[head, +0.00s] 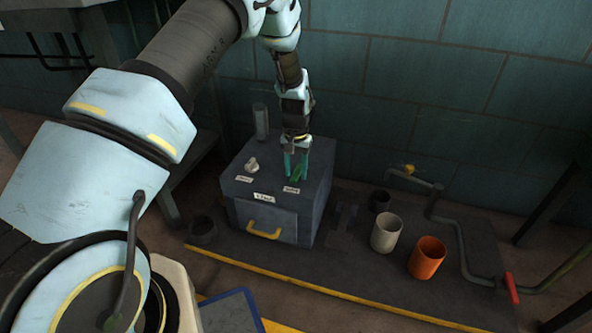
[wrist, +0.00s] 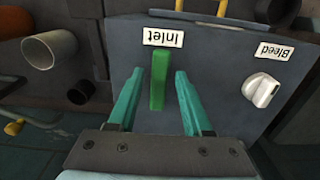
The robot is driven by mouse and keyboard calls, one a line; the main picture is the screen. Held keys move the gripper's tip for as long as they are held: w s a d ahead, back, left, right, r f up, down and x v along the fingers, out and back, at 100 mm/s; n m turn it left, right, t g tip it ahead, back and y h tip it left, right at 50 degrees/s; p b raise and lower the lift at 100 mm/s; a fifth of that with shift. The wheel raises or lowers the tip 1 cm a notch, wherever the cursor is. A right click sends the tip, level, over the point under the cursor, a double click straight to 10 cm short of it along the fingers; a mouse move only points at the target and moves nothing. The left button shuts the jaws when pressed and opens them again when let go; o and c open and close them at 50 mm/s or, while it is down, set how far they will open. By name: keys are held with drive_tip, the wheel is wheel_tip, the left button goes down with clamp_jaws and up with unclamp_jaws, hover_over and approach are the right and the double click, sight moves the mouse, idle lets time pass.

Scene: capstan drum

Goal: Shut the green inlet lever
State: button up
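The green inlet lever (wrist: 159,80) stands on top of a grey box, just behind a label reading "Inlet" (wrist: 163,37) in the wrist view. In the head view the lever (head: 295,174) shows at the box's right side, partly hidden by my gripper. My gripper (wrist: 158,78) has teal fingers, spread apart, with the lever between their tips and a gap on each side. In the head view my gripper (head: 296,172) points down over the box top (head: 262,162).
A white bleed knob (wrist: 262,90) sits beside the lever on the box top. A clear tube (head: 261,122) stands at the box's back. A yellow drawer handle (head: 263,230) is on the front. A beige cup (head: 386,233) and an orange cup (head: 427,258) stand to the right.

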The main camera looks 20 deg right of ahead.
clamp_jaws()
idle(1.2)
